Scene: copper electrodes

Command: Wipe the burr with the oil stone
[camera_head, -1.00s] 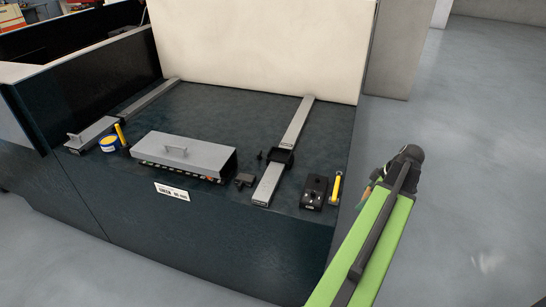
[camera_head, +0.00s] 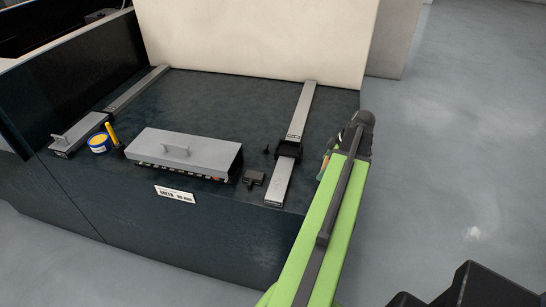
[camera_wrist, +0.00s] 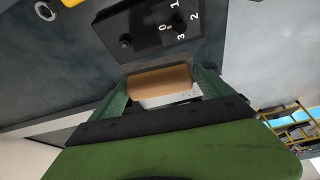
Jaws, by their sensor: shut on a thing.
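My gripper (camera_wrist: 164,84) is shut on a block with a rounded tan top and a pale grey side, which looks like the oil stone (camera_wrist: 158,80). The green fingers stand at both its ends in the wrist view. In the head view my gripper (camera_head: 328,160) is mostly behind my green arm, at the right end of the dark bench (camera_head: 230,110). I cannot make out a burr in either view.
A black box with a numbered dial (camera_wrist: 150,28) lies just beyond the held block, near a yellow tool (camera_wrist: 73,3). A metal rail with a black clamp (camera_head: 288,150), a grey lidded box (camera_head: 188,152) and a yellow-and-blue tin (camera_head: 99,144) stand leftward. The back bench is clear.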

